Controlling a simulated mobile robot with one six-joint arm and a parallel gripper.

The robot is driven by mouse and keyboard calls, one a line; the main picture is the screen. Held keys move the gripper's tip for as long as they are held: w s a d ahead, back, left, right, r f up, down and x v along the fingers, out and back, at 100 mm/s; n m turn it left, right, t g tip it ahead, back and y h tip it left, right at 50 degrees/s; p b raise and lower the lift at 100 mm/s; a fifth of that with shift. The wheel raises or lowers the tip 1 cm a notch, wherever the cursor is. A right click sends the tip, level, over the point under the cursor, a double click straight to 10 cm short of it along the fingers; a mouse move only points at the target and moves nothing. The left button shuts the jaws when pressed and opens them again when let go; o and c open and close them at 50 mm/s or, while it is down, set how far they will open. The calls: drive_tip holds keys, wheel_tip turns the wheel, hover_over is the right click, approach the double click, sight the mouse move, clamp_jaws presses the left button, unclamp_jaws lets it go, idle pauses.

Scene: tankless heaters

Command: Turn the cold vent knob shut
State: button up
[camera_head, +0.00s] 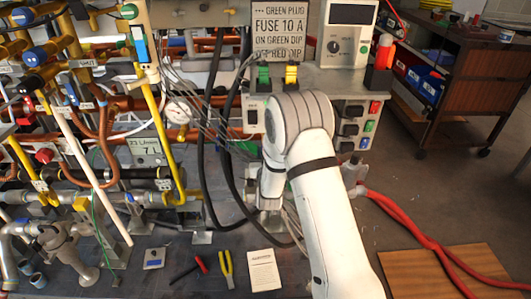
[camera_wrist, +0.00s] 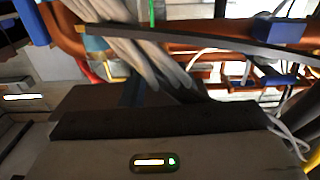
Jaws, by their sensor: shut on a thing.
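My gripper (camera_wrist: 155,120) fills the lower part of the wrist view as a grey housing with a dark front edge and a small lit indicator. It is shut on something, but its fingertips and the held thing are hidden. I cannot pick out the cold vent knob for certain. Blue-handled valves (camera_head: 35,57) stand on the pipework at the far left. In the wrist view, copper pipes with a blue fitting (camera_wrist: 281,30) lie beyond the gripper.
Grey cables (camera_wrist: 140,50) hang close in front of the gripper. Black hoses (camera_head: 207,130) run down beside my arm. Pliers (camera_head: 227,268), a screwdriver (camera_head: 186,270) and a white card (camera_head: 263,270) lie on the bench. Red hoses (camera_head: 415,235) trail right. A wooden cart (camera_head: 455,75) stands behind.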

drive_tip(key=shift+f+m+b, duration=0.1)
drive_tip(key=shift+m+b, duration=0.2)
drive_tip(key=shift+b, duration=0.25)
drive_tip(key=shift+m+b, duration=11.2)
drive_tip(key=shift+m, duration=1.2)
